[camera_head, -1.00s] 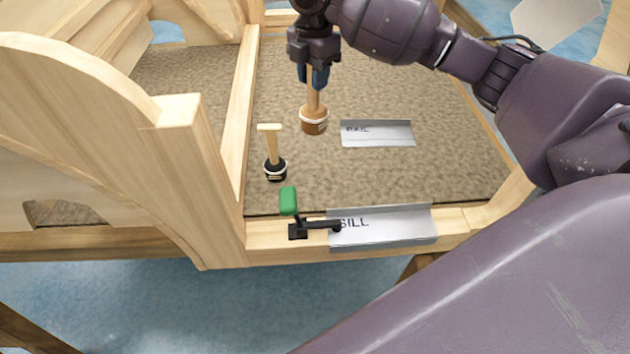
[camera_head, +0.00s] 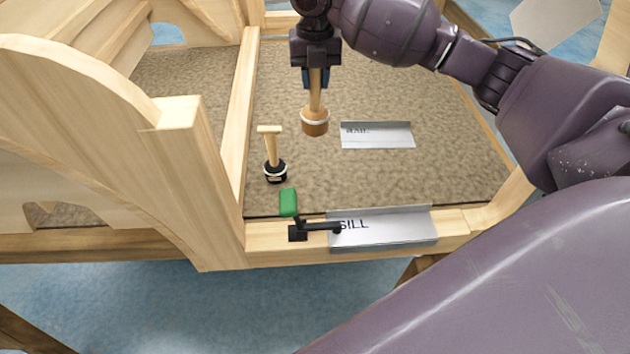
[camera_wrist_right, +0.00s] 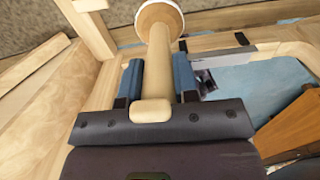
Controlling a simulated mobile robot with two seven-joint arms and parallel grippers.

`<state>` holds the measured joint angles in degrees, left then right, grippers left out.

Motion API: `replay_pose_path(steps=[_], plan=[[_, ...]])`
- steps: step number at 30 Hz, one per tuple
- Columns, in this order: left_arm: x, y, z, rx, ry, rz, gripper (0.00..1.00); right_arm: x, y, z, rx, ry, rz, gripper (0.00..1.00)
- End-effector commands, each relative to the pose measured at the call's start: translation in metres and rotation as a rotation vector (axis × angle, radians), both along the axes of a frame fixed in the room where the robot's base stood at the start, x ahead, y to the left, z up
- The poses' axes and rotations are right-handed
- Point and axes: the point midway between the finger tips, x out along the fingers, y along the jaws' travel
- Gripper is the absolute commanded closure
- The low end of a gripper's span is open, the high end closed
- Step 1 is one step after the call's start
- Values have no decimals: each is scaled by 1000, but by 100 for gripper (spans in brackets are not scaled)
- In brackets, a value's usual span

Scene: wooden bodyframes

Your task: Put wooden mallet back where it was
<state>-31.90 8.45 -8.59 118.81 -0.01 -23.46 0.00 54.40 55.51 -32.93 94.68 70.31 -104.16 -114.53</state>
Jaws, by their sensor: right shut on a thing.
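The wooden mallet (camera_head: 315,122), with a brown head, a pale band and a pale handle, hangs head-down from my right gripper (camera_head: 316,80). My right gripper is shut on its handle. In the right wrist view the handle (camera_wrist_right: 157,75) runs between the blue fingers (camera_wrist_right: 158,80), with the head at the top edge. I cannot tell whether the head touches the carpet-like mat (camera_head: 400,180). A second mallet with a black head (camera_head: 275,171) stands head-down on the mat, left of and nearer than the held one. My left gripper is out of view.
A silver plate marked RAIL (camera_head: 377,136) lies right of the held mallet. A SILL plate (camera_head: 385,228) and a green-handled clamp (camera_head: 289,203) sit on the front wooden beam. A wooden post (camera_head: 190,150) rises at left. The mat's right part is clear.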

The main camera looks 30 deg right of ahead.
Motion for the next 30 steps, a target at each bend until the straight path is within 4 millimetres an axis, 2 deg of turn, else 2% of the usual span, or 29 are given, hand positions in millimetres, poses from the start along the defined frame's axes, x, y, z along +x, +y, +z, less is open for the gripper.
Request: replay_pose_path(steps=[5,15,21,30], plan=[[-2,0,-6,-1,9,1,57,0,0,-20,1,5,17,100],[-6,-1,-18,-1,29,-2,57,-1,0,-96,0,8,13,100],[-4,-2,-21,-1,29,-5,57,-1,0,-131,1,5,14,100],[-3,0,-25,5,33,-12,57,0,0,-148,0,0,14,100]])
